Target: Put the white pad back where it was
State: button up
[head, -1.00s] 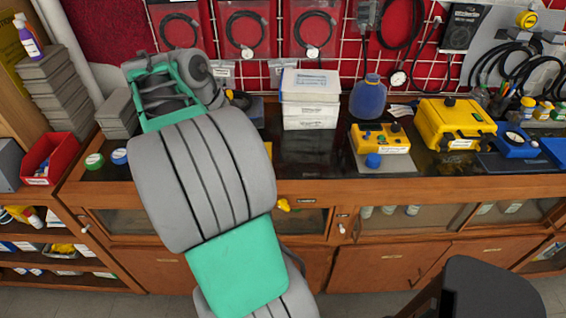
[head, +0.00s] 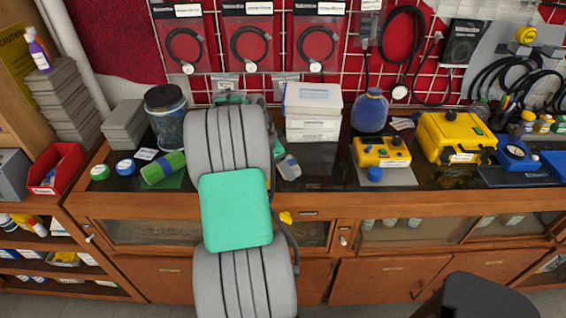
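I cannot make out for sure which thing is the white pad. A small flat white piece (head: 146,154) lies on the dark counter between a blue-topped round container and a dark jar. My grey and green arm rises through the middle of the view and reaches over the counter, hiding what lies behind it. My gripper is hidden behind the arm, so I cannot see whether it holds anything. A grey-white item (head: 289,168) with green beside it shows just right of the arm; I cannot tell what it is.
A stack of white boxes (head: 313,108), a blue bottle (head: 370,111) and a yellow device (head: 381,152) are to the right. A dark chair (head: 488,297) is at front right.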

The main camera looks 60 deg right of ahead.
jog(key=shift+f+b, duration=0.65)
jog(key=shift+f, duration=0.05)
jog(key=o, duration=1.5)
jog(key=shift+r, duration=0.1)
jog(key=shift+c, duration=0.2)
jog(key=shift+r+p, duration=0.25)
jog(key=shift+p, duration=0.1)
jog(key=v, duration=1.3)
jog(key=w+a+r+n+t, duration=0.1)
jog(key=w+a+n+t, duration=0.1)
jog(key=w+a+n, duration=0.45)
jog(key=w+a+r+n+t, duration=0.1)
jog(key=w+a+n, duration=0.25)
jog(key=a, duration=0.55)
jog(key=s+a+f+n+t+y, duration=0.1)
jog(key=s+a+f+n, duration=0.1)
jog(key=a+n, duration=0.6)
jog(key=s+a+f+n+t+y, duration=0.2)
jog(key=a+n, duration=0.6)
jog(key=a, duration=1.3)
jog(key=shift+f+p, duration=0.3)
jog(key=shift+f, duration=0.15)
